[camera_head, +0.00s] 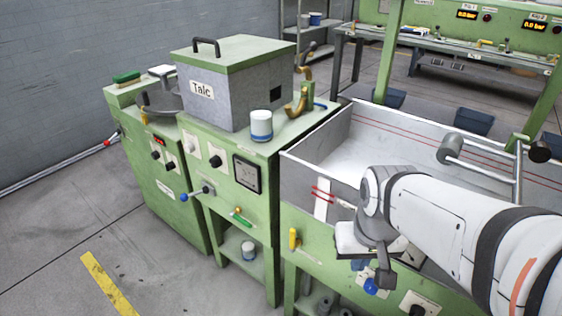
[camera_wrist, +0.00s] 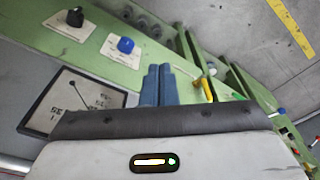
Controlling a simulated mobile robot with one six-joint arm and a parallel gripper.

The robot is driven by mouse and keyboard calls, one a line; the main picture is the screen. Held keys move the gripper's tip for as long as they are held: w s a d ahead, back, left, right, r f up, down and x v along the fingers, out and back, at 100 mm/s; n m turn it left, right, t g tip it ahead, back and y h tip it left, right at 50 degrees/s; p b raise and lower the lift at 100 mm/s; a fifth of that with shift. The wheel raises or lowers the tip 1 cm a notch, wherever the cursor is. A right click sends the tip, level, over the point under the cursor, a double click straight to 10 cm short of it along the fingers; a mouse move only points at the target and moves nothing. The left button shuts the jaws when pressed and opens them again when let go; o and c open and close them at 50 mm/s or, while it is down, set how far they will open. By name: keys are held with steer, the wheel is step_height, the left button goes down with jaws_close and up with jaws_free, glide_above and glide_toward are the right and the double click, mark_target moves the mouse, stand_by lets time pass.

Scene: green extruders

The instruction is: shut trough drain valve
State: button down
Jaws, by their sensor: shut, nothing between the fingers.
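The trough (camera_head: 315,178) is a large open grey-white basin in a green frame at the right of the head view. A yellow handle (camera_head: 294,239) hangs on its green front, near the left end. It also shows in the wrist view (camera_wrist: 207,90), just right of my fingers; I cannot tell for certain that it is the drain valve. My gripper (camera_wrist: 158,85) has its two blue fingers together, empty, apart from the handle. In the head view my gripper is at the trough's front, with its fingertips hard to make out.
A blue knob (camera_wrist: 125,45), a black knob (camera_wrist: 75,17) and a dial gauge (camera_wrist: 80,105) are on the panel near my gripper. A green cabinet with a grey Talc bin (camera_head: 225,95) stands left of the trough. The floor in front is clear.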

steer(key=w+a+f+n+g+h+b, duration=0.1)
steer(key=w+a+n+h, duration=0.1)
steer(key=w+a, duration=0.65)
steer(key=n+h, duration=0.2)
glide_toward(292, 240)
steer(key=s+a+r, duration=0.2)
steer(key=a, duration=0.5)
steer(key=shift+r+t+b, duration=0.2)
steer(key=shift+t+b, duration=0.15)
steer(key=shift+t, duration=0.05)
steer(key=w+d+f+b, duration=0.2)
steer(key=d+f+b, duration=0.1)
steer(key=d+f, duration=0.4)
steer(key=shift+x, duration=1.15)
steer(key=shift+a, duration=0.15)
